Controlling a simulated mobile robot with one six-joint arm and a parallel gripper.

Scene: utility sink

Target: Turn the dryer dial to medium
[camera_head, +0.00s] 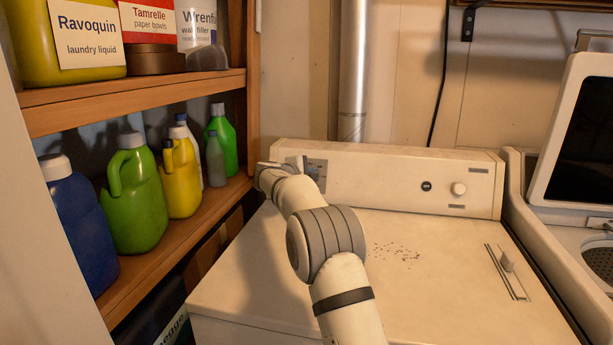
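The white dryer (460,270) stands in the middle, with an upright control panel (380,180) along its back edge. My gripper (282,164) is at the left end of this panel, up against it or just in front of it. The wrist and gripper body cover what is between the fingers. A grey printed patch (316,170) shows just right of the gripper. I cannot see a dial there; it may be hidden behind the gripper. A round white knob (458,189) and a small round black part (426,186) sit on the panel's right side. The dial settings are too small to read.
Wooden shelves (160,98) with several bottles stand close on the left, near my gripper. A metal duct (354,70) rises behind the panel. A second appliance (583,135) with a raised lid is at the right. The dryer top's middle is mostly clear, with dark specks.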

